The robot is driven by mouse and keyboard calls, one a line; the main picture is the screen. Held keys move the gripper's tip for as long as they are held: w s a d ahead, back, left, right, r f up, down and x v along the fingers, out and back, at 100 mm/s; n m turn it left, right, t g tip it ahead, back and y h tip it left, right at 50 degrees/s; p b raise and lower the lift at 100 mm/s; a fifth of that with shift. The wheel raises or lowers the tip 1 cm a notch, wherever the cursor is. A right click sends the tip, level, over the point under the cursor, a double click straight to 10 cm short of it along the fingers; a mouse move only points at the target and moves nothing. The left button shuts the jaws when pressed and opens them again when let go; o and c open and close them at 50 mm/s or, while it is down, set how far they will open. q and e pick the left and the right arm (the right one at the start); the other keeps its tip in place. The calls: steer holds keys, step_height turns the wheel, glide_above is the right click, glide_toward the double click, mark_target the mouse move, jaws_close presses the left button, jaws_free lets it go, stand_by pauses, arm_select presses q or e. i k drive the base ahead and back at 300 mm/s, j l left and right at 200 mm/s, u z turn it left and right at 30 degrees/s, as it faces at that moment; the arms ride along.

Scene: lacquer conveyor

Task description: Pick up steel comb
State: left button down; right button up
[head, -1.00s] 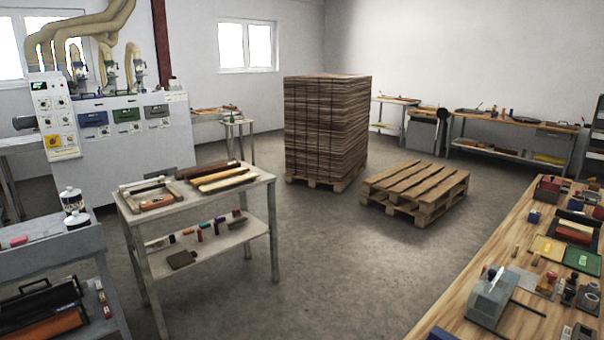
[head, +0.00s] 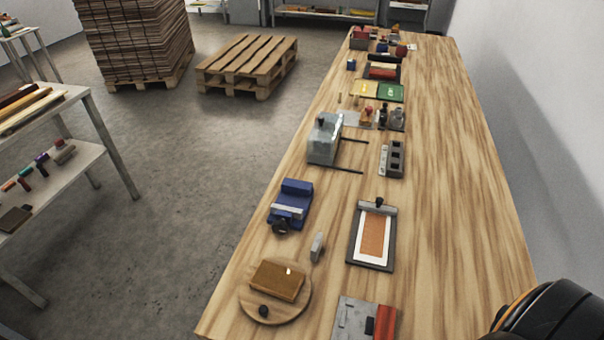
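I cannot make out a steel comb for certain. A small grey metal-looking piece (head: 317,246) stands on the long wooden bench (head: 450,150), between a blue vise-like tool (head: 289,206) and a round wooden board (head: 251,303); it is too small to identify. Neither gripper is in view. A black rounded part at the lower right corner looks like my own arm.
The bench also holds a brown block (head: 277,280), a clipboard-like frame (head: 372,236), a grey machine (head: 324,140) and a grey and red item (head: 367,320). Its right strip is bare, beside the wall. A pallet (head: 247,65) and shelf table (head: 75,165) stand left, with open floor between.

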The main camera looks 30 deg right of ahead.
mark_target(315, 248)
steer(key=i+l+z, duration=0.15)
steer(key=z, duration=0.8)
